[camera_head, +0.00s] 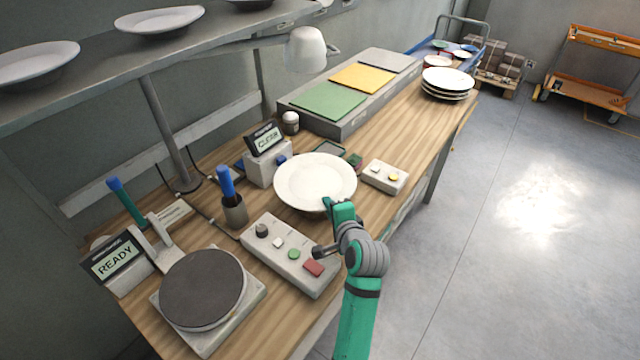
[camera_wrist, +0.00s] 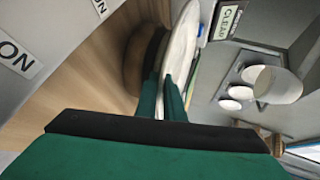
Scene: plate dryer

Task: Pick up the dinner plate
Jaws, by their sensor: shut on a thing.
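The dinner plate (camera_head: 315,180) is round and white, near the middle of the wooden bench in the head view. My gripper (camera_head: 338,204) is at the plate's near edge, its green fingers shut on the rim. In the wrist view the plate (camera_wrist: 182,45) appears edge-on, with its rim between the two green fingers of my gripper (camera_wrist: 163,92). A dark round shape lies beside the plate there. Whether the plate is clear of what is under it cannot be told.
A control box (camera_head: 290,254) with buttons and a small button box (camera_head: 385,176) flank my gripper. A round dark disc (camera_head: 203,288) sits at front left. A stack of plates (camera_head: 447,84) stands at the far end. A shelf (camera_head: 120,60) with plates hangs above the bench.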

